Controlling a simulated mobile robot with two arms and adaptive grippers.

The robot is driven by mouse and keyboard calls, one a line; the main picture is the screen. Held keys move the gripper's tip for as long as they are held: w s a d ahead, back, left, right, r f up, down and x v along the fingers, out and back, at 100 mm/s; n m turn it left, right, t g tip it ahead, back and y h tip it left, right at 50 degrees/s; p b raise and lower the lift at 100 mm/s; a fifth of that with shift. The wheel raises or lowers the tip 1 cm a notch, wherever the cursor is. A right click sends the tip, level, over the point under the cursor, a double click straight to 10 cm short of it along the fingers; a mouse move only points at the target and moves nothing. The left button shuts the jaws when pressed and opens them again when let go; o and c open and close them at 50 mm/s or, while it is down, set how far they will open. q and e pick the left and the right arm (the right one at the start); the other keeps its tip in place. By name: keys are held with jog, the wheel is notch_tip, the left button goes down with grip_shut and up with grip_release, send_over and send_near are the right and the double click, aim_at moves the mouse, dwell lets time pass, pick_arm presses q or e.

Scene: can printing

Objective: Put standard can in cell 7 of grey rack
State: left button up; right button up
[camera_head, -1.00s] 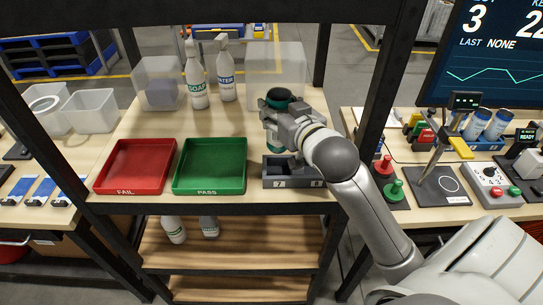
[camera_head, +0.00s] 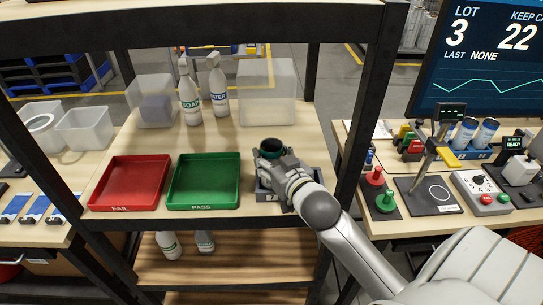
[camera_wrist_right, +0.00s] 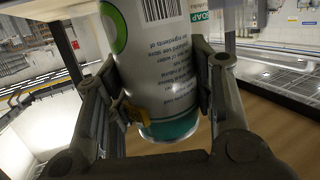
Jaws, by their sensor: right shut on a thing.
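The can (camera_head: 270,148), with a dark green end, is held upright in my right gripper (camera_head: 277,161) over the left part of the grey rack (camera_head: 265,196). The rack's front label 7 is partly visible; the right part of the rack is behind my gripper and arm. In the right wrist view the white-and-green can (camera_wrist_right: 160,75) sits between the two fingers of my right gripper (camera_wrist_right: 155,95), its printed text inverted. The can's lower end is hidden in the head view, so I cannot tell whether it is inside the cell. My left gripper is not in view.
A green PASS tray (camera_head: 204,183) and a red FAIL tray (camera_head: 130,184) lie left of the rack. SOAP (camera_head: 189,98) and WATER (camera_head: 218,92) bottles and clear bins (camera_head: 267,95) stand behind. A dark shelf post (camera_head: 366,120) rises right of my arm.

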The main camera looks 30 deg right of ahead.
jog(key=shift+f, duration=0.2)
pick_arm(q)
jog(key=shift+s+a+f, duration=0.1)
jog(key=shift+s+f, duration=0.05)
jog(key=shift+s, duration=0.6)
pick_arm(e)
jog(key=o, duration=0.7)
jog(key=shift+r, duration=0.1)
jog(key=shift+o, duration=0.2)
jog(key=shift+r, duration=0.15)
jog(key=b+v, duration=0.1)
jog(key=v, duration=0.4)
jog(key=shift+s+b, duration=0.15)
jog(key=shift+b, duration=0.15)
pick_arm(q)
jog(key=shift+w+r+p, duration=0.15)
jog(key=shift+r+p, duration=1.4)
jog(key=shift+p, duration=0.75)
pick_arm(e)
send_near(277, 163)
jog(key=shift+w, duration=0.45)
